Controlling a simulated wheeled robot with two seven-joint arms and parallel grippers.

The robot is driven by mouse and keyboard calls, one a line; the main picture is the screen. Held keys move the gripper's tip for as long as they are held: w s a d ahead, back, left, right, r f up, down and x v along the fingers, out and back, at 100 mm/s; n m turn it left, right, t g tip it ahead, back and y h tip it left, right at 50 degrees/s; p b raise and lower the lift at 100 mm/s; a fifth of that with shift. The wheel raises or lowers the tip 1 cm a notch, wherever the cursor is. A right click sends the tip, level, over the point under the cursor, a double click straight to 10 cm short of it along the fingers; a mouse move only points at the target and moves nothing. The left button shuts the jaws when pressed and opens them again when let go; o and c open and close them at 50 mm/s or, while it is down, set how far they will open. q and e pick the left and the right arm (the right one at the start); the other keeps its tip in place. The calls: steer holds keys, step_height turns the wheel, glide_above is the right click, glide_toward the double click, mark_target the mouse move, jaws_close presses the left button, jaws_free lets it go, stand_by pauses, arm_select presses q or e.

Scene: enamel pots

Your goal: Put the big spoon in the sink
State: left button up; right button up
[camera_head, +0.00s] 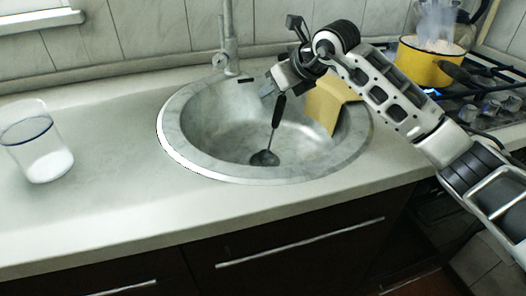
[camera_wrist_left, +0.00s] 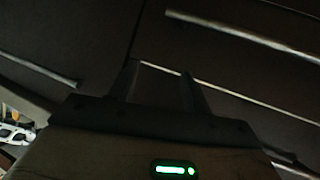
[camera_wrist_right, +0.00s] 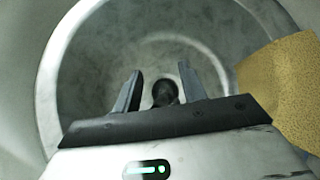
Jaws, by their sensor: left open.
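The big spoon (camera_head: 275,125), black with a dark round bowl, is inside the round grey sink (camera_head: 215,140). It stands tilted, bowl down and handle up; I cannot tell whether the bowl touches the bottom. My right gripper (camera_head: 272,88) is above the sink at the top of the handle. In the right wrist view my right gripper (camera_wrist_right: 160,90) has its fingers apart, with the dark spoon (camera_wrist_right: 165,93) showing between and beyond them. My left gripper (camera_wrist_left: 160,85) is open and empty, facing dark cabinet fronts; it is outside the head view.
A yellow block (camera_head: 328,103) leans in the right side of the sink. The faucet (camera_head: 229,50) stands behind it. A glass (camera_head: 38,145) stands on the counter at left. A steaming yellow pot (camera_head: 430,66) is on the stove at right. The counter (camera_head: 110,190) left of the sink is mostly clear.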

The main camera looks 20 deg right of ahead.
steer(key=v, duration=1.6)
steer(key=shift+d, duration=0.1)
steer(key=shift+f, duration=0.1)
